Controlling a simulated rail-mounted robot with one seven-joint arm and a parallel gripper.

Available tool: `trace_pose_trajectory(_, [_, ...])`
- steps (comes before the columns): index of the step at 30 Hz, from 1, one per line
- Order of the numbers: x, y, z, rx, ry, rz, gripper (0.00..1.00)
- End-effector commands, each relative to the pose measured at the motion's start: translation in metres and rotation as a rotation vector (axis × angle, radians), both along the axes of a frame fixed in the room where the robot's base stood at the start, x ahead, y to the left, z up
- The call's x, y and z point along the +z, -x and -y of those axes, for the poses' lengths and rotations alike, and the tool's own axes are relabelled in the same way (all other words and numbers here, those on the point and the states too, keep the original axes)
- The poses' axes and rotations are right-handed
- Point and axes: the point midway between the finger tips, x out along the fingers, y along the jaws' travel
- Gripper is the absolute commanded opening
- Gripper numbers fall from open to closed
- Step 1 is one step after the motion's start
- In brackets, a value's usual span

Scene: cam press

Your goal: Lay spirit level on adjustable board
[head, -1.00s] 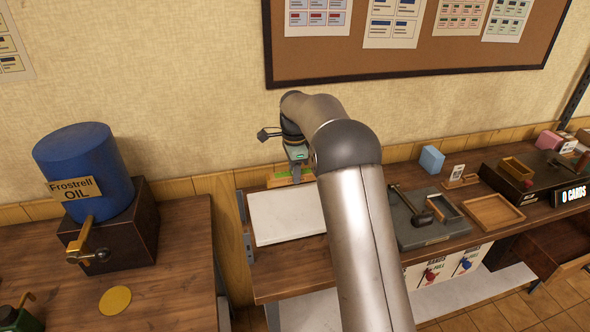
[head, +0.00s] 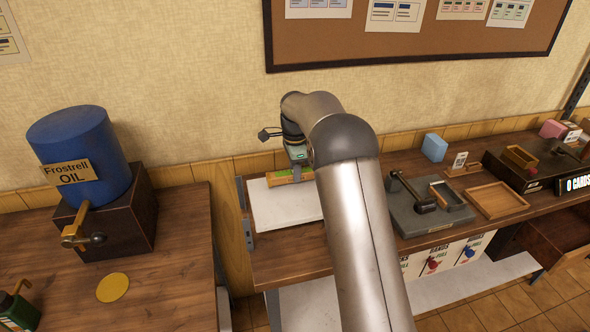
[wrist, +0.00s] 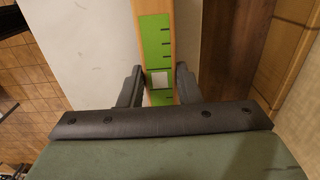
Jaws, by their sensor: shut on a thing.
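The spirit level is a wooden bar with a green, marked face (wrist: 156,40); in the head view a part of it shows (head: 280,178) over the far part of the white board. The adjustable board (head: 285,208) is a white panel at the left end of the workbench; it also shows in the wrist view (wrist: 95,50), beside and below the level. My gripper (wrist: 158,82) is shut on the spirit level, one finger on each side. In the head view my arm hides the right part of the level and board. I cannot tell whether the level touches the board.
A metal bracket (head: 247,233) stands at the board's left edge. A grey block with a hammer (head: 425,200), a wooden tray (head: 497,200) and a blue box (head: 434,147) are to the right. A blue oil drum (head: 78,155) stands on the left table.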

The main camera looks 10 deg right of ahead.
Motion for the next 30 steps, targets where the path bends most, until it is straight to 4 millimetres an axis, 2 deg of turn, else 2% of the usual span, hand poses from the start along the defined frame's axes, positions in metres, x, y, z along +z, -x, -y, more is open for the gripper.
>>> trace_pose_trajectory(28, [-0.011, 0.000, 0.000, 0.000, 0.000, 0.000, 0.04])
trace_pose_trajectory(29, [-0.010, 0.000, 0.000, 0.000, 0.000, 0.000, 0.33])
trace_pose_trajectory(30, [-0.010, 0.000, 0.000, 0.000, 0.000, 0.001, 0.44])
